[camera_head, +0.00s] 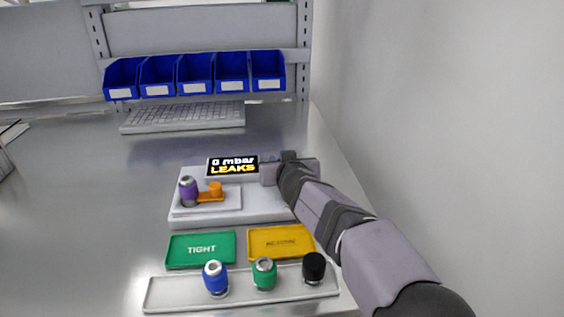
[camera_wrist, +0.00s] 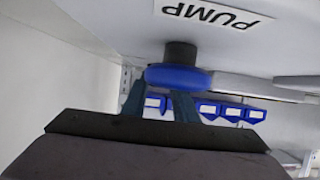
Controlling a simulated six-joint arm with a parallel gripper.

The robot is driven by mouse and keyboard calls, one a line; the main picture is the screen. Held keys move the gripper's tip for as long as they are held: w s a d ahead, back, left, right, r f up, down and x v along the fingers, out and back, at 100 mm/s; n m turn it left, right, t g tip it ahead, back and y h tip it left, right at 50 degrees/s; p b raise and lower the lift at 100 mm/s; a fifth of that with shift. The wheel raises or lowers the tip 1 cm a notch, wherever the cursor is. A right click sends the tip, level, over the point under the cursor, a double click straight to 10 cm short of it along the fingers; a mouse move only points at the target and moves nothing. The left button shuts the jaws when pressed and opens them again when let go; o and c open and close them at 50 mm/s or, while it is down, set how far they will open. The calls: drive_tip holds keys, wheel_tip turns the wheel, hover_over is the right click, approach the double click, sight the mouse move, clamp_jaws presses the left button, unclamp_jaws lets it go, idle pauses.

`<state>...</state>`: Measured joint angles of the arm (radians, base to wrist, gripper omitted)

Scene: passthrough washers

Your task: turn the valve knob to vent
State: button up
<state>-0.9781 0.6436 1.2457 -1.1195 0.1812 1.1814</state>
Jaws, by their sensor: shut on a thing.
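A round blue knob (camera_wrist: 180,76) on a black stem (camera_wrist: 181,54) shows in the wrist view, below a label reading PUMP (camera_wrist: 213,13). My gripper (camera_wrist: 160,95) is shut on the blue knob, with a dark finger on each side. In the head view my gripper (camera_head: 280,165) is at the right part of the grey test unit (camera_head: 250,215) and hides most of the knob there. No mark for vent can be made out. The display (camera_head: 232,167) on the unit reads 0 mbar and LEAKS.
A purple fitting (camera_head: 188,191) stands beside an orange clamp (camera_head: 215,188) on the unit. In front lie a green TIGHT tray (camera_head: 201,262), a yellow tray (camera_head: 281,255) and a pale tray (camera_head: 180,301) with blue, green and black fittings. A wall (camera_head: 440,130) is at right.

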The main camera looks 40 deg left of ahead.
drive_tip(key=o, duration=1.1)
drive_tip(key=shift+c, duration=0.2)
drive_tip(key=shift+b+v, duration=1.6)
drive_tip(key=shift+v, duration=2.05)
drive_tip(key=shift+w, duration=0.1)
